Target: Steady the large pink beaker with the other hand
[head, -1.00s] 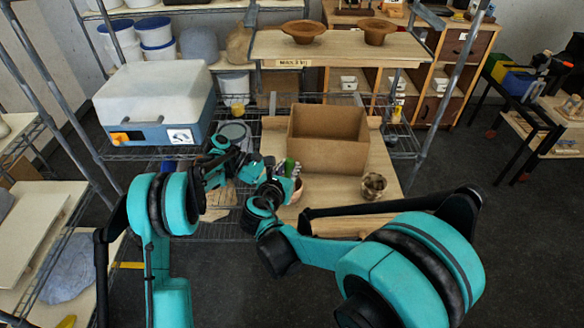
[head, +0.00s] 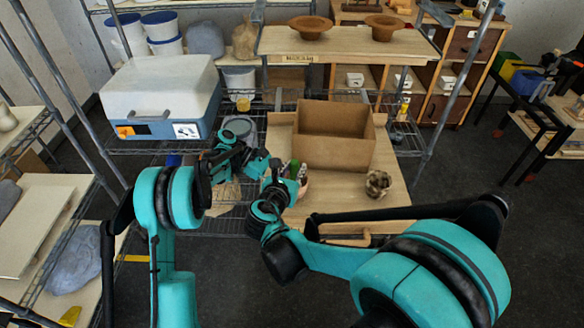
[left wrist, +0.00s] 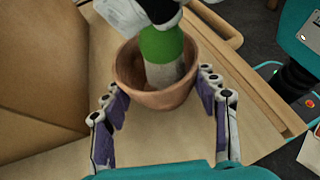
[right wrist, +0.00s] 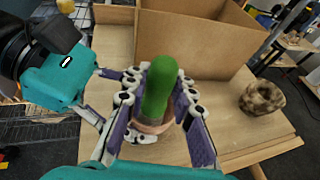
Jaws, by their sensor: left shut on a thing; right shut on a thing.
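The pink beaker (head: 303,188), a terracotta-pink round vessel, stands on the wooden board, and its open rim shows in the left wrist view (left wrist: 158,99). My left gripper (left wrist: 163,92) is shut on the beaker, with one finger on each side of its wall. A green and beige rounded tool (right wrist: 160,88) stands upright with its lower end inside the beaker. My right gripper (right wrist: 163,103) is shut on this tool from above. In the head view, both grippers meet at the beaker and partly hide it.
An open cardboard box (head: 334,148) stands right behind the beaker. A mottled brown pot (head: 378,184) sits on the board (head: 345,197) to the right. A white and blue case (head: 160,92) stands at left on the wire shelf. An upper shelf (head: 346,43) holds two brown bowls.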

